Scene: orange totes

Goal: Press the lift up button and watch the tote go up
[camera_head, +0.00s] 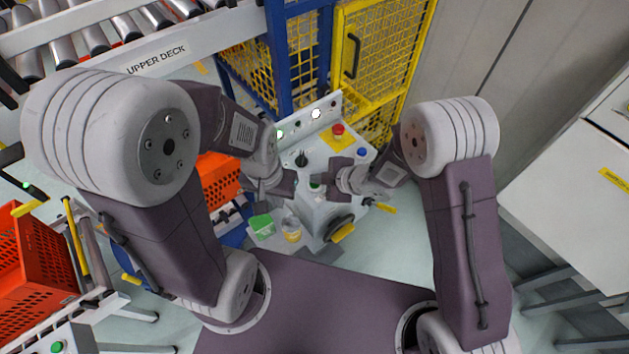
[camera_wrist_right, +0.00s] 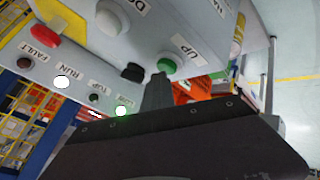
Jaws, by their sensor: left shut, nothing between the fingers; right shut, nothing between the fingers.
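The green UP button (camera_wrist_right: 167,66) shows on the grey control panel (camera_wrist_right: 85,60) in the right wrist view. The shut tip of my right gripper (camera_wrist_right: 160,82) is right at this button; I cannot tell if it touches or presses it. In the head view my right gripper (camera_head: 322,181) reaches over the panel (camera_head: 325,152) from the right. My left gripper (camera_head: 291,186) is shut and empty at the panel's left side. An orange tote (camera_head: 216,178) stands left of the panel, partly hidden by my left arm. Orange also shows behind the finger in the wrist view.
A red button (camera_head: 338,130), a blue button (camera_head: 362,152) and a black knob (camera_head: 302,159) are on the panel. A green box (camera_head: 262,226) and a yellow cup (camera_head: 292,232) are near its base. A yellow mesh fence (camera_head: 385,55) stands behind.

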